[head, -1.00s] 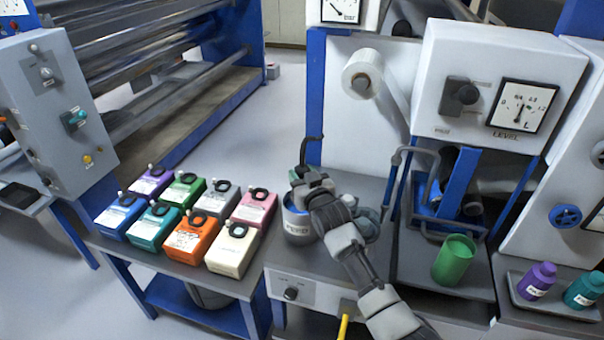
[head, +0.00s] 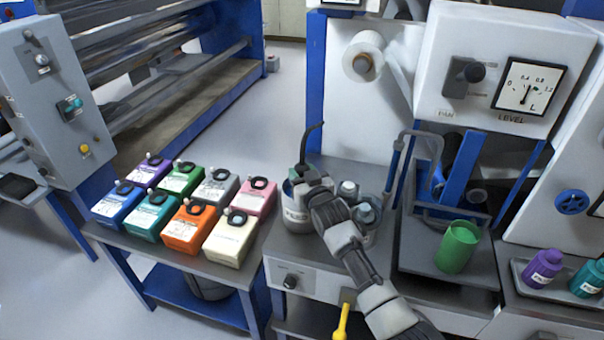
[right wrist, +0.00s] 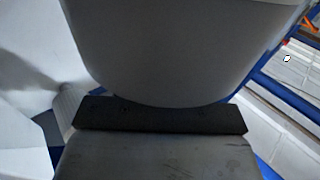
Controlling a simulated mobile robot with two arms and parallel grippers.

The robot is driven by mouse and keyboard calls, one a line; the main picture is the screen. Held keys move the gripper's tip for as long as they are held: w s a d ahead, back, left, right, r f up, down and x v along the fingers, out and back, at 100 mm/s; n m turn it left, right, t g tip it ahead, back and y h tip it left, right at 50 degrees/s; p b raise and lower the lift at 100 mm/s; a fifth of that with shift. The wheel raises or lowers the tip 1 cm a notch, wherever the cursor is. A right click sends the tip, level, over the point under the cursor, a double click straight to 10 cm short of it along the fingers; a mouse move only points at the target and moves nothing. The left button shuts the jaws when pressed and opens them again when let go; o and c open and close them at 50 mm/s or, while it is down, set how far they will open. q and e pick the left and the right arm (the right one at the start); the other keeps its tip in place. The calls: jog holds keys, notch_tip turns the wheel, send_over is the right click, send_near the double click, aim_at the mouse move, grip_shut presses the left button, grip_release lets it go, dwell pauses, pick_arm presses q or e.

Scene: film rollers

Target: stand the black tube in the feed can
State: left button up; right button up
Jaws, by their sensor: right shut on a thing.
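The feed can (head: 296,219) is a grey can with a FEED label, on the grey bench in the middle of the head view. The black tube (head: 306,145) rises from my right gripper with its top bent to the right. My right gripper (head: 308,178) is shut on it above the can's right side. The gripper hides the tube's lower part and much of the can's mouth, so I cannot tell whether the lower end is inside. In the right wrist view a black bar (right wrist: 160,116), probably the tube, crosses between grey surfaces. My left gripper is not in view.
Grey-capped bottles (head: 365,213) stand close right of the can. A green cup (head: 457,247) stands on a tray further right, below a level gauge (head: 527,88). Several coloured boxes (head: 230,238) fill the left table. A yellow handle (head: 342,322) sticks out at the bench front.

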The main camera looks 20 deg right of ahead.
jog(key=shift+r, duration=0.1)
jog(key=o, duration=1)
